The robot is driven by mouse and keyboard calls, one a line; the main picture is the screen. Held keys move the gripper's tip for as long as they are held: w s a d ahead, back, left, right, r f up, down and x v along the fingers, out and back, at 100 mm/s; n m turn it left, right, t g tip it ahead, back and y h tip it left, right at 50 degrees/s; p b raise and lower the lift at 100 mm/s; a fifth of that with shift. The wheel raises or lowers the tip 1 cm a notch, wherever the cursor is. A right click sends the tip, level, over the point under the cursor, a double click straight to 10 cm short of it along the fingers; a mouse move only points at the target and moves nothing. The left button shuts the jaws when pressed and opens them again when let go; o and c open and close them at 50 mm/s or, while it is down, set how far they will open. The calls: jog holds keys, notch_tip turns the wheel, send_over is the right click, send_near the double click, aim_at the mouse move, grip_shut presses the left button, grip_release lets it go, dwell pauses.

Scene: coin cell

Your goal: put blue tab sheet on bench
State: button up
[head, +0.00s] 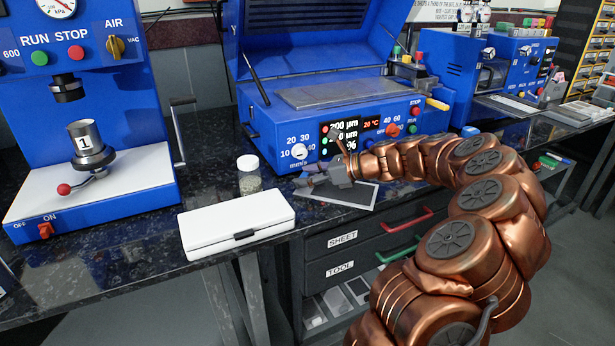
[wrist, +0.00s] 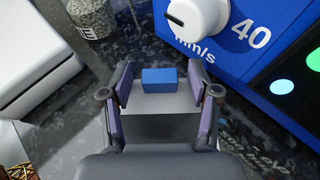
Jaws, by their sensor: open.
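In the head view a dark sheet with pale edges (head: 352,196) lies at the bench's front edge, partly under my gripper (head: 303,183). I cannot make out the tab there, and my gripper hides much of the near part in the wrist view.
A white case (head: 238,222) stands left of my gripper, with a glass jar of pale grains (head: 249,178) behind it. A blue coating machine (head: 290,120) stands close behind. Drawers with red (head: 407,222) and green handles are below the bench edge.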

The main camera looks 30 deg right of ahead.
notch_tip(320, 180, up, 4)
jog(key=p, duration=0.2)
send_over(344, 190)
jog(key=shift+r, duration=0.1)
jog(key=shift+s+d+r, duration=0.2)
jog(key=shift+s+d, duration=0.15)
jog(key=shift+s, duration=0.2)
